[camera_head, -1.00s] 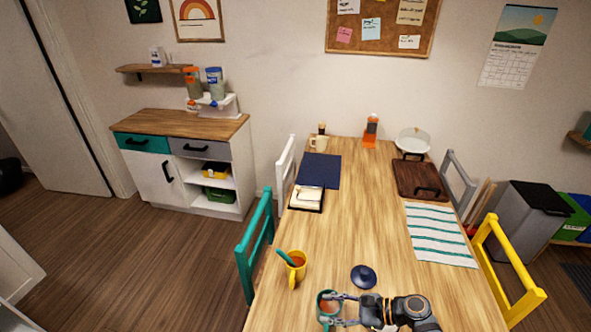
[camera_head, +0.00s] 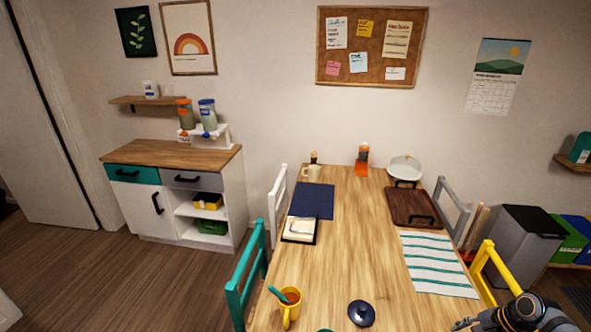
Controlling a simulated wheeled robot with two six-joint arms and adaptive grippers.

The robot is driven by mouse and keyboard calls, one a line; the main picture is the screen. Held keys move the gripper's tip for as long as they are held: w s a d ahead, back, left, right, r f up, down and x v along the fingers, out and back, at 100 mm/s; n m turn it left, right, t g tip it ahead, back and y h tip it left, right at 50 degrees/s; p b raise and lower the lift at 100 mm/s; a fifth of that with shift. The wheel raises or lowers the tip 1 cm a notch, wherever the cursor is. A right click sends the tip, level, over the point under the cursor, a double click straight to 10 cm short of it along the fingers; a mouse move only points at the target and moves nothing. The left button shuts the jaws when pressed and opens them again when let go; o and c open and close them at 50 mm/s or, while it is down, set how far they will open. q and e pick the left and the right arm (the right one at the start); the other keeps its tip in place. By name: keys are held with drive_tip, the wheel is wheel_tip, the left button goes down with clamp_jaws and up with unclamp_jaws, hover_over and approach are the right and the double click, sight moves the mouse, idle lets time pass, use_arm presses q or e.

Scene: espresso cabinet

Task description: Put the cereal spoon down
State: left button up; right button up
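No spoon can be made out for certain. A teal handle (camera_head: 278,294), perhaps of a spoon, leans out of a yellow mug (camera_head: 291,314) near the bottom of the view. A teal rim (camera_head: 325,330), of a cup or bowl, just shows at the bottom edge; the rest of it is cut off. My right gripper (camera_head: 458,326) is at the bottom right, partly cut off, apart from the mug and the rim. Its fingers are too small and cropped to read, and nothing is clearly seen in them. My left gripper is out of view.
A dark blue lid (camera_head: 361,313) lies on the wooden table (camera_head: 345,245) between mug and gripper. A striped cloth (camera_head: 437,263), a brown tray (camera_head: 412,210) and a navy mat (camera_head: 312,201) lie farther back. A yellow chair (camera_head: 487,262) stands at the right edge.

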drive_tip(key=s+d+f+n+h, duration=0.2)
drive_tip(key=s+d, duration=0.1)
drive_tip(key=d, duration=0.4)
drive_tip(key=s+d+f+n+h, duration=0.1)
drive_tip(key=s+d+f+h, duration=0.2)
drive_tip(key=d, duration=0.4)
drive_tip(key=s+d+f+n+h, duration=0.2)
drive_tip(key=s+d, duration=0.1)
drive_tip(key=d, duration=0.4)
drive_tip(key=s+d+n+h, duration=0.6)
drive_tip(key=s+d+n, duration=0.8)
drive_tip(key=s+d, duration=0.15)
drive_tip(key=s+a+f+g+y, duration=0.15)
drive_tip(key=s+a+f, duration=0.25)
drive_tip(key=a+f, duration=0.8)
drive_tip(key=s+a+f+y, duration=0.3)
drive_tip(key=a+f, duration=0.6)
drive_tip(key=a, duration=0.4)
drive_tip(key=s+a+f+y, duration=0.1)
drive_tip(key=a+f, duration=0.2)
drive_tip(key=a, duration=0.7)
drive_tip(key=s+a+f+m+y+b, duration=0.1)
drive_tip(key=a+f, duration=0.3)
drive_tip(key=a, duration=0.6)
drive_tip(key=s+a+f+m+y, duration=0.1)
drive_tip(key=a+f, duration=0.3)
drive_tip(key=a, duration=0.7)
drive_tip(key=shift+y+b, duration=0.4)
drive_tip(key=shift+y, duration=0.45)
